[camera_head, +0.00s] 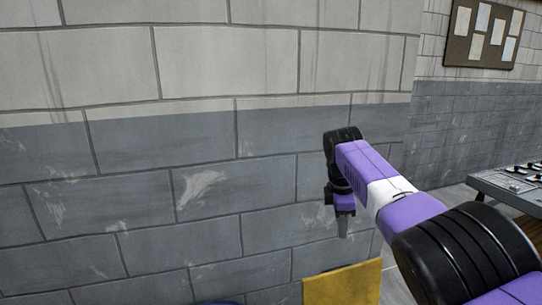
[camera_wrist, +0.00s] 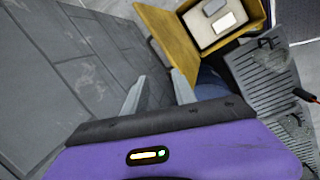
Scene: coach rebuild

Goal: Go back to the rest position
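My purple arm reaches forward from the lower right in the head view, with my gripper (camera_head: 343,222) at its far end, pointing down in front of the grey block wall. In the wrist view my gripper (camera_wrist: 156,84) has its two grey fingers apart, with nothing held between them. The fingertips are over or near the yellow side of an open box (camera_wrist: 168,42); whether they touch it I cannot tell. In the head view a yellow panel (camera_head: 342,286) stands below my gripper.
The block wall (camera_head: 150,190) fills the left and middle. A table with small parts (camera_head: 515,183) stands at the right, under a pinboard (camera_head: 483,34). In the wrist view the box holds light blocks (camera_wrist: 224,22); grey ribbed pieces (camera_wrist: 264,75) lie right of it. Bare floor is scarce.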

